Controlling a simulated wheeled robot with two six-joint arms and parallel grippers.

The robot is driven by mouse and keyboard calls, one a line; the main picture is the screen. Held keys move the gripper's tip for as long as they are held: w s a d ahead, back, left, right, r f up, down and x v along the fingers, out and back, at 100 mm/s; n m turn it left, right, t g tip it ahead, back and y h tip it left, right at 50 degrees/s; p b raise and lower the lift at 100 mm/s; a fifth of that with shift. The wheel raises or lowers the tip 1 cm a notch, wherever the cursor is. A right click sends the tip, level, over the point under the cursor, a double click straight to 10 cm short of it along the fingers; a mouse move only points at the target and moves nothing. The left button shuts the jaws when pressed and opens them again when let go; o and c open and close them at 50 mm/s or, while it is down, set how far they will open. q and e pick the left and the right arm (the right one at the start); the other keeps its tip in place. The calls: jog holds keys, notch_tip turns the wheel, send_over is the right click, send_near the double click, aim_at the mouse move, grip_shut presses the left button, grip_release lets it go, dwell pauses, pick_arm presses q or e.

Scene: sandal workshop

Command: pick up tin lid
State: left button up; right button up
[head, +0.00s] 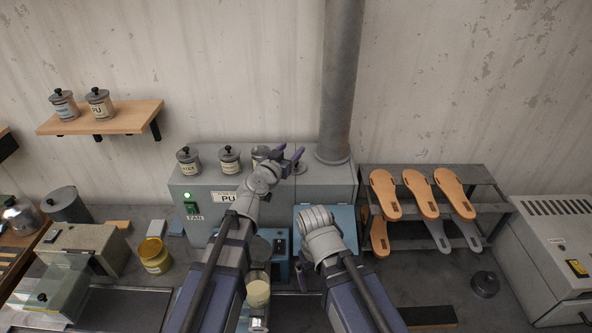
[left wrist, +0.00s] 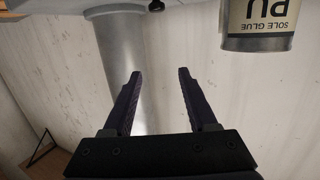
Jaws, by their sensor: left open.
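A round grey lid with a dark knob (head: 299,168) appears to lie on top of the grey-green cabinet (head: 270,188), partly hidden behind my left gripper. In the left wrist view, which is upside down, a black knob (left wrist: 156,5) shows at the top edge. Another dark grey lid with a knob (head: 485,285) lies on the bench at the right. My left gripper (head: 290,151) is open and empty above the cabinet top; its two fingers are apart in the left wrist view (left wrist: 158,73).
Several glue tins stand on the cabinet; a PU tin (left wrist: 258,22) is beside my left gripper. A thick grey pipe (head: 340,80) rises behind. A rack (head: 480,178) of sandal soles stands right. A yellow jar (head: 154,256) stands at left.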

pick_arm(q)
jog(key=b, duration=0.7)
send_near(300, 161)
jog(key=shift+w+d+r, duration=0.2)
jog(key=shift+w+r, duration=0.05)
jog(key=shift+w, duration=0.2)
jog(key=shift+w+d+r, duration=0.2)
jog(key=shift+w, duration=0.3)
jog(key=shift+w+f, duration=0.1)
jog(key=shift+f, duration=0.15)
jog(key=shift+w+r, duration=0.1)
jog(key=shift+b+x, duration=0.4)
jog(key=shift+x, duration=3.45)
jog(key=shift+r, duration=0.15)
jog(key=shift+c, duration=0.2)
grip_shut()
